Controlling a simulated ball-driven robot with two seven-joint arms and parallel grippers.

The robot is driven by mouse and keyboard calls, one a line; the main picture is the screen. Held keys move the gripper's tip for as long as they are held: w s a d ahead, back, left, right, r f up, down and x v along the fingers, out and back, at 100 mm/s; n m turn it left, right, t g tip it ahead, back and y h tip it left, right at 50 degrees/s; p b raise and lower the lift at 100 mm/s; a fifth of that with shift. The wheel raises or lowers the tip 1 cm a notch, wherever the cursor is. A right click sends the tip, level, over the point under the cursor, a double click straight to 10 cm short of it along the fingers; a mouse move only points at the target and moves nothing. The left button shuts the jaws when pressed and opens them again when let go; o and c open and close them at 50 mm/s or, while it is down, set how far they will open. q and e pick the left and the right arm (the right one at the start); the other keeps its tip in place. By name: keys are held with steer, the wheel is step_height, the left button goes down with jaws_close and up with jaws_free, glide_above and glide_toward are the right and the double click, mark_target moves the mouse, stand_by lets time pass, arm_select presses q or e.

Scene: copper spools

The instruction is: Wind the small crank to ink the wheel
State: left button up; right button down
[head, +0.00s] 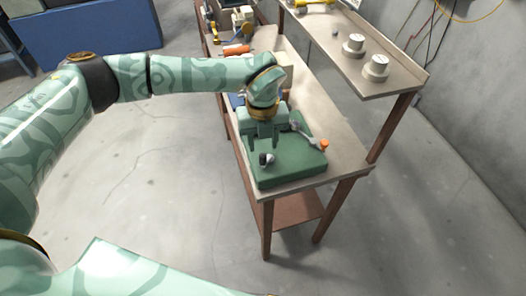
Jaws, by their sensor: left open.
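A green machine block (292,168) sits on the near end of the workbench. A small dark and white knob-like part (266,159) stands at the left of its top; it may be the small crank, but it is too small to be sure. A grey lever (304,132) lies over the right part of the block, and an orange knob (324,145) shows near its right end. No inking wheel can be made out clearly. My left gripper (264,149) points down with its fingers open, just above the dark and white part; contact cannot be told. My right gripper is out of view.
The wooden workbench (341,160) runs away to the back. A raised shelf (385,84) at right carries two pale spool-like pieces (375,67). An orange cylinder (236,50) and other items lie farther back. A blue box (100,38) stands behind; the floor at left is clear.

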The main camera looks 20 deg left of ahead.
mark_target(263, 155)
arm_select(q)
step_height(263, 155, up, 10)
steer(key=shift+f, duration=0.15)
stand_by(0.4)
